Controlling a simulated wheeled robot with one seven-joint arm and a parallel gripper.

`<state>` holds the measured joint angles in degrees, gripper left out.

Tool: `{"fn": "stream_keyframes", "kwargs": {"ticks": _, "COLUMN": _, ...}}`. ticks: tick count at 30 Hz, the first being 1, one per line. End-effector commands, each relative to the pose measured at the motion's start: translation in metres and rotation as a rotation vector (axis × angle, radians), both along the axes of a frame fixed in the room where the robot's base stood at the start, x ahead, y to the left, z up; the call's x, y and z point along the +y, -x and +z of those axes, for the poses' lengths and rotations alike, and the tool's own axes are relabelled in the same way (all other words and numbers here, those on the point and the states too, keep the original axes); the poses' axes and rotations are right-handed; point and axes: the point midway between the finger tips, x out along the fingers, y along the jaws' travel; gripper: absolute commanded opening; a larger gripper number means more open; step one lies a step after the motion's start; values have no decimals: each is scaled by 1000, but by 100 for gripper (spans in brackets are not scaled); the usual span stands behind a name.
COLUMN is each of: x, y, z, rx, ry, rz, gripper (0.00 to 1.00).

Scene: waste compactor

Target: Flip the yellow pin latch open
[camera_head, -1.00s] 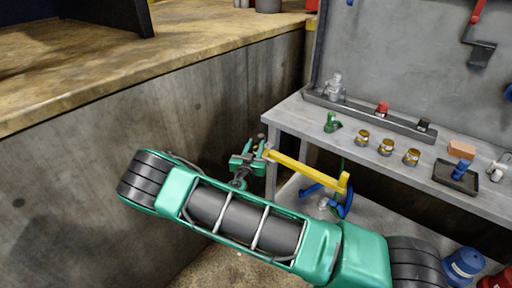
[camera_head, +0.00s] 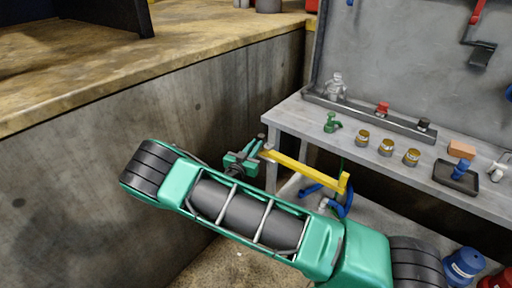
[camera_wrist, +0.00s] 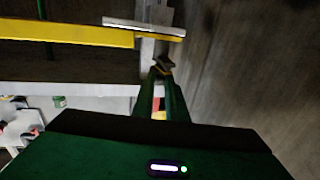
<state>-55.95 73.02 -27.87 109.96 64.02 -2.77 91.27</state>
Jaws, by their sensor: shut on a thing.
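In the wrist view the yellow bar (camera_wrist: 70,33) ends at a bright metal strip near the top middle. My green gripper (camera_head: 257,147) is at the bar's left end. In the wrist view its two fingers (camera_wrist: 163,70) are close together, shut on a small dark and yellow piece at the latch's end. The fingertips hide most of that piece.
The grey workbench (camera_head: 290,112) stands to the right, with several brass cups, a small green figure (camera_head: 332,122) and a dark tray (camera_head: 457,178) on it. A concrete wall (camera_head: 100,150) rises close on the left. Blue curved parts (camera_head: 340,203) hang below the bar.

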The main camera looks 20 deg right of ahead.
Motion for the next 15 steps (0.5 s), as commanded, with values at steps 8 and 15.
{"fn": "stream_keyframes", "kwargs": {"ticks": 8, "x": 9, "y": -4, "z": -1, "rx": -4, "ry": -7, "rz": -244, "gripper": 0}}
{"fn": "stream_keyframes", "kwargs": {"ticks": 15, "x": 12, "y": -6, "z": -2, "rx": -2, "ry": -5, "rz": -426, "gripper": 0}}
